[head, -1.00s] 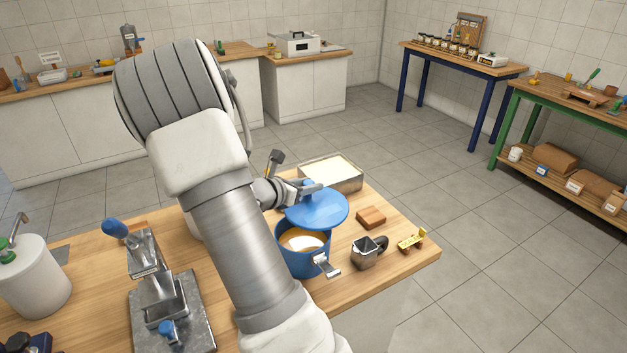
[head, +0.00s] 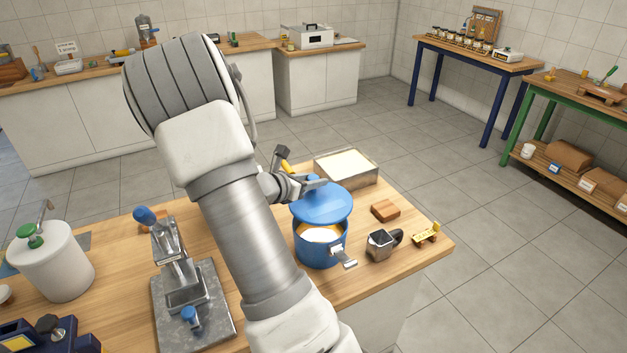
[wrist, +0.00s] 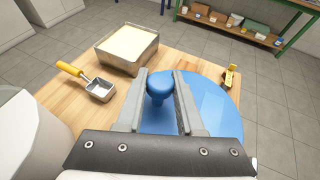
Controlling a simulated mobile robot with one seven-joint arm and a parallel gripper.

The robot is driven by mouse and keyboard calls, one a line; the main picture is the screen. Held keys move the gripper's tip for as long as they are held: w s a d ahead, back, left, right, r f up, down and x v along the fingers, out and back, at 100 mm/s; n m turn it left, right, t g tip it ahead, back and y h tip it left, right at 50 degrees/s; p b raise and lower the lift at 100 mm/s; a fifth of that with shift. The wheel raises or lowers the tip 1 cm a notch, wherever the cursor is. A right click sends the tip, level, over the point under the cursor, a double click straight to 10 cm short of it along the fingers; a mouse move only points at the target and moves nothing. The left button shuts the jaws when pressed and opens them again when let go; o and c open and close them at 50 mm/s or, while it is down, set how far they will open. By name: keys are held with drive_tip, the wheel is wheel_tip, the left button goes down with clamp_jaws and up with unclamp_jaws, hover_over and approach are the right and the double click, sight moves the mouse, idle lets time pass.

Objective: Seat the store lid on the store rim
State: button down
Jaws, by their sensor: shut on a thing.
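The store lid is a round blue disc (head: 325,204) with a blue knob (wrist: 160,86). My gripper (wrist: 160,92) is shut on the knob, one finger on each side. The store is a blue pot (head: 318,254) with a metal spout at its front, standing on the wooden table. The lid hangs over the back part of the pot, apart from the front rim, and pale contents (head: 320,234) show in the gap. The rear rim is hidden by the lid. In the wrist view the lid (wrist: 215,105) covers the pot.
A metal tray with pale filling (head: 347,168) stands behind the pot. A yellow-handled scoop (wrist: 98,89) lies left of the lid in the wrist view. A metal jug (head: 381,244), a brown block (head: 385,210) and a yellow item (head: 426,234) stand to the right, near the table's edge.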

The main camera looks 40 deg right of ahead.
sight(311, 192)
drive_tip(key=shift+f+b, duration=1.75)
drive_tip(key=shift+f, duration=0.25)
drive_tip(key=shift+f+b, duration=1.55)
drive_tip(key=shift+b, duration=0.25)
idle(2.9)
idle(0.3)
drive_tip(key=c, duration=0.7)
unclamp_jaws()
drive_tip(key=shift+a+r, duration=0.2)
